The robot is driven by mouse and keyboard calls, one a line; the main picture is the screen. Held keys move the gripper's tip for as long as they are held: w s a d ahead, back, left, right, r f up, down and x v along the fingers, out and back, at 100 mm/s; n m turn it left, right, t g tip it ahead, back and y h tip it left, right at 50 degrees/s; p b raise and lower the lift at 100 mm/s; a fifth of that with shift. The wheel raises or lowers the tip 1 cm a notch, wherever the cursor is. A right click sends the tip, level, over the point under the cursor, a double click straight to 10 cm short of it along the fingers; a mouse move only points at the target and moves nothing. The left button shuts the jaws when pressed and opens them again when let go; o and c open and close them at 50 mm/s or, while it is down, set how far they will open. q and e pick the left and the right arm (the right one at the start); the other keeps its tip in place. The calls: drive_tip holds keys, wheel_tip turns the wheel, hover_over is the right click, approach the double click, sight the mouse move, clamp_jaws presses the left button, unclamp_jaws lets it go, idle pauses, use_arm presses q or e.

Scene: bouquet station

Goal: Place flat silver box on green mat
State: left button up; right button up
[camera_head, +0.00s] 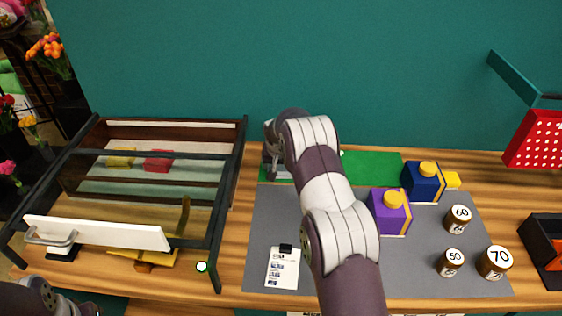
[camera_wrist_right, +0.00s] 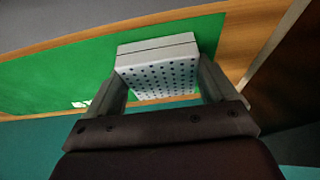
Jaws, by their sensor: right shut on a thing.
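The flat silver box (camera_wrist_right: 157,50) is pale grey with dark dots on one face. My right gripper (camera_wrist_right: 162,78) is shut on it, one finger on each side. In the right wrist view the box is in front of the green mat (camera_wrist_right: 50,82); I cannot tell whether it touches the mat. In the head view the green mat (camera_head: 375,162) lies at the back of the table, and my right gripper (camera_head: 272,163) is at its left end, largely hidden by my arm. My left arm shows only at the lower left corner, without its fingers.
A dark-framed rack (camera_head: 242,150) with a white-fronted drawer (camera_head: 110,233) stands left. A red perforated panel (camera_head: 537,140) is right.

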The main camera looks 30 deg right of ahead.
drive_tip(key=shift+f, duration=0.1)
drive_tip(key=o, duration=1)
drive_tip(key=shift+c, duration=0.2)
drive_tip(key=shift+r, duration=0.2)
drive_tip(key=shift+s+a+r, duration=0.1)
drive_tip(key=shift+r, duration=0.2)
drive_tip(key=b+v, duration=0.2)
drive_tip(key=v, duration=0.9)
drive_tip(key=s+a+f+n, duration=0.1)
drive_tip(key=s+a+n, duration=0.1)
drive_tip(key=s+a, duration=0.3)
drive_tip(key=s+a+f+n+g+y, duration=0.1)
drive_tip(key=s+a, duration=0.4)
drive_tip(key=s, duration=0.9)
drive_tip(key=s+a+f+n+g+y, duration=0.1)
drive_tip(key=s+a+n, duration=0.2)
drive_tip(key=s+a, duration=0.3)
drive_tip(key=s, duration=0.4)
drive_tip(key=shift+s+n, duration=0.2)
drive_tip(key=shift+n, duration=0.1)
